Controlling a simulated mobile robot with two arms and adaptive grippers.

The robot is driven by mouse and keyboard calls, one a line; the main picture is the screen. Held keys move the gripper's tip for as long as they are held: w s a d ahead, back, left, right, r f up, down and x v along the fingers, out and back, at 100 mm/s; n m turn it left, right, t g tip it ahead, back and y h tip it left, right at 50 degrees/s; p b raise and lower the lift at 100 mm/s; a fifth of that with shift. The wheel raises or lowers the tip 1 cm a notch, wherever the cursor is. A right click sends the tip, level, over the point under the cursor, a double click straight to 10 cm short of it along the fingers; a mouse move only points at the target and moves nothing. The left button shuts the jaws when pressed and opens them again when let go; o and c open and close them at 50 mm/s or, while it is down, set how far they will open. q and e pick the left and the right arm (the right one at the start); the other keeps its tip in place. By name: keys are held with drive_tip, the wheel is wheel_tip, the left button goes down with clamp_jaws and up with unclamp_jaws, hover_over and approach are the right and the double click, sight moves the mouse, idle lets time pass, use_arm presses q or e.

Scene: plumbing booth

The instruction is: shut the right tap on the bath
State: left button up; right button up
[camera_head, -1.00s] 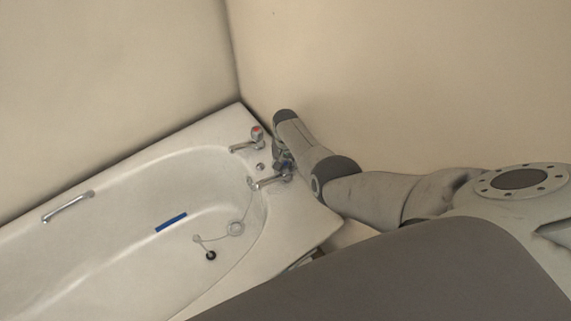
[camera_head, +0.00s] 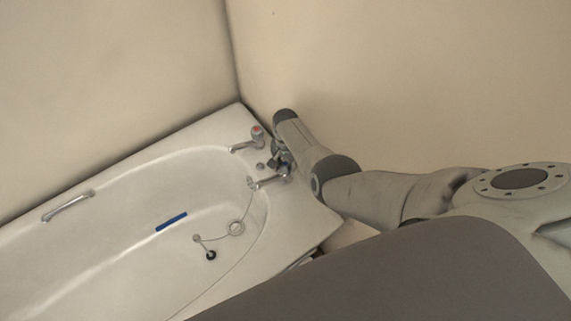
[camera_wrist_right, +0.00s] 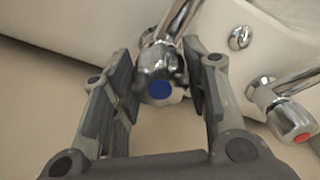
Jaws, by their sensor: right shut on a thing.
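The bath (camera_head: 212,140) is white, with two chrome taps at its far right end. The right tap (camera_head: 270,182) is the nearer one in the head view; its handle is mostly hidden by my gripper there. In the right wrist view this tap has a blue-capped chrome handle (camera_wrist_right: 160,88). My right gripper (camera_wrist_right: 161,75) has its pads on either side of that handle and is shut on it. In the head view the right gripper (camera_head: 279,160) is small and partly hidden by my arm. The left gripper is not in view.
The other tap has a red cap (camera_head: 257,131); it also shows at the right of the wrist view (camera_wrist_right: 298,120). Beige walls stand close behind the taps.

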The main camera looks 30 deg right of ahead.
sight(286, 163)
drive_tip(key=o, duration=1)
drive_tip(key=shift+o, duration=0.2)
drive_tip(key=shift+r, duration=0.1)
wheel_tip(286, 163, up, 12)
idle(0.5)
